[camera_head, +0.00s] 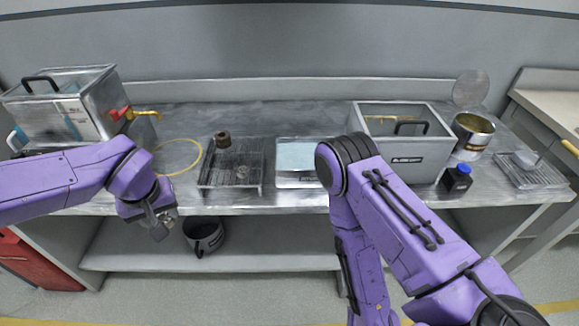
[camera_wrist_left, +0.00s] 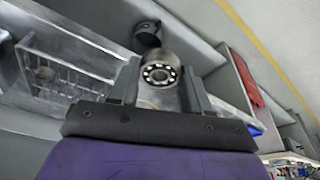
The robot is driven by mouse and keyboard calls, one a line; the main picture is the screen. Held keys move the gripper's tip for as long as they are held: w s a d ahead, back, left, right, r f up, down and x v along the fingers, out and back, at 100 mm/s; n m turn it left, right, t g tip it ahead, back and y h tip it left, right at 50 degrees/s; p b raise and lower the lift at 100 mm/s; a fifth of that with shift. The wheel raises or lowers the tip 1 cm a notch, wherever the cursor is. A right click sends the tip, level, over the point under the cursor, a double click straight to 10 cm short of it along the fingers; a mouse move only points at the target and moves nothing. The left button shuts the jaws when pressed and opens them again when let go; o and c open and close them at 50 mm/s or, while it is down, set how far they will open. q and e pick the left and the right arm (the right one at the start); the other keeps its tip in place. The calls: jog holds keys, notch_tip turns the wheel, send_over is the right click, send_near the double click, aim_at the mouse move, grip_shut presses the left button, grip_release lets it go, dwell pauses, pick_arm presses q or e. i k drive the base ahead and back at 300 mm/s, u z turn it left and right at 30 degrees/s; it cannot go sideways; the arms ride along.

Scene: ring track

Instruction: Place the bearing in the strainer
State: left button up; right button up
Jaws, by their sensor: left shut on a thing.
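My left gripper (camera_head: 163,224) hangs in front of the bench's front edge, left of the wire basket. It is shut on the bearing (camera_wrist_left: 160,74), a steel ring with balls showing, held between the two fingers in the left wrist view. In the head view the bearing (camera_head: 169,214) is small and partly hidden by the fingers. A wire-mesh basket (camera_head: 208,182) stands on the bench with a small round part in it. My right gripper is out of view.
A steel tank with a red-handled tap (camera_head: 85,95) stands left. A brown ring part (camera_head: 222,139) sits at the basket's back. A pale tray (camera_head: 297,180), a grey box (camera_head: 425,160) and an open can (camera_head: 473,135) stand rightward. A black bucket (camera_head: 204,234) is on the lower shelf.

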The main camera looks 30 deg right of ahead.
aim_at(526, 162)
jog(key=k, duration=0.6)
jog(key=z, duration=1.3)
jog(key=i, duration=1.5)
jog(key=u, duration=0.05)
